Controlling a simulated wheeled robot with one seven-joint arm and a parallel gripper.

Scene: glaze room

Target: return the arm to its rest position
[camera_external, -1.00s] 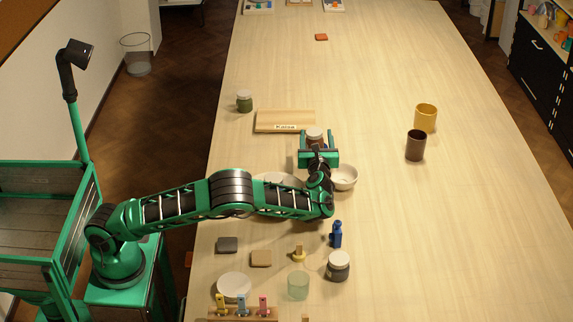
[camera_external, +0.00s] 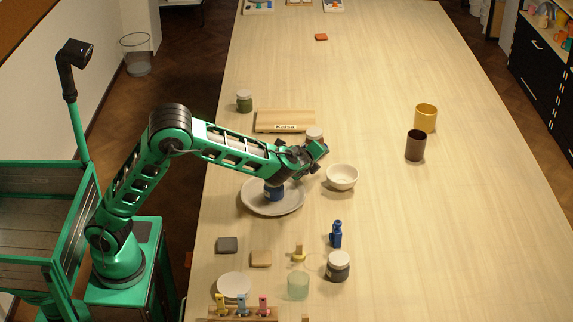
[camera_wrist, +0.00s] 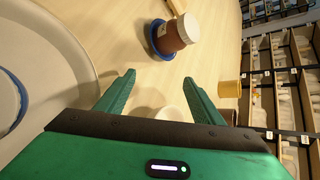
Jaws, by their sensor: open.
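My gripper (camera_external: 320,148) is held above the table, tilted, near the middle of the external view. In the wrist view its two green fingers (camera_wrist: 159,80) are apart with nothing between them. A red-brown jar with a white lid (camera_wrist: 173,37) stands on a blue round base beyond the fingertips. In the external view only the jar's pale lid (camera_external: 314,132) shows clearly behind my gripper. My arm is bent, with its elbow raised on the left and the forearm reaching right over a grey plate.
The grey plate (camera_external: 257,208) holds a dark blue pot (camera_external: 273,193) under my forearm. A white bowl (camera_external: 342,178) is right of my gripper. A wooden board (camera_external: 285,116) lies behind. Brown (camera_external: 415,147) and yellow (camera_external: 425,115) cups stand farther right. The far table is mostly clear.

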